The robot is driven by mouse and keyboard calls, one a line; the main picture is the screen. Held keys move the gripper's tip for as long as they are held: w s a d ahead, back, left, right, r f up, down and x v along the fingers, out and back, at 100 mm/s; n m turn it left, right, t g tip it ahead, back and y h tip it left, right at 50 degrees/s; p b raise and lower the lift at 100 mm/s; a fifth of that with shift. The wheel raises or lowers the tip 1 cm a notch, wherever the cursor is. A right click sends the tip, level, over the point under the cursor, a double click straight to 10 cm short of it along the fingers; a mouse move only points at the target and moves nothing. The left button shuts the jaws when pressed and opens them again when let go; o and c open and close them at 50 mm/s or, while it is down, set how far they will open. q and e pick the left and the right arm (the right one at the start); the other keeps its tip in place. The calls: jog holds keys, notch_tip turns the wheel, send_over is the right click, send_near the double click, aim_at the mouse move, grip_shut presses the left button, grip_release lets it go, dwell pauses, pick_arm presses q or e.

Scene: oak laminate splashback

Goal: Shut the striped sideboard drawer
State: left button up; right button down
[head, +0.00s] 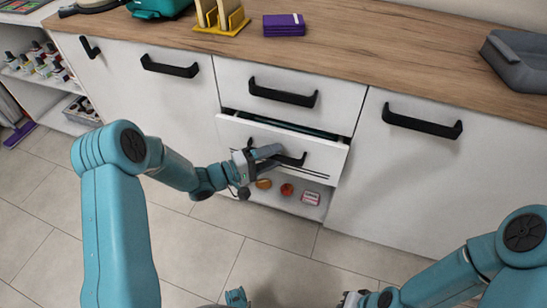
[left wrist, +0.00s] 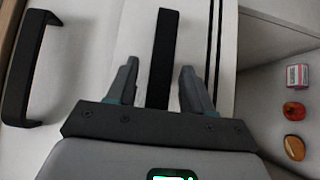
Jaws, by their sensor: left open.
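The striped drawer (head: 322,158) is the lower white drawer in the middle of the sideboard, with thin dark lines along its bottom edge. It stands partly open, and a dark gap shows above its front. Its black bar handle (head: 292,160) is partly hidden by my left gripper (head: 279,152). In the left wrist view, the handle (left wrist: 164,40) runs between the two open fingers of my left gripper (left wrist: 158,68), with space on both sides. My right arm comes in at the lower right; only a piece of its gripper (head: 350,298) shows at the bottom edge.
A closed drawer (head: 260,75) is above. An open shelf below holds an orange item (head: 263,184), a red one (head: 287,190) and a small box (head: 311,198). The wooden worktop (head: 370,45) carries a purple stack (head: 283,26) and a grey tray (head: 518,60).

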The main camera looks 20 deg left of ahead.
pick_arm(q)
jog(key=shift+w+d, duration=0.25)
jog(key=shift+d, duration=0.05)
grip_shut()
pick_arm(e)
jog(key=shift+w, duration=0.1)
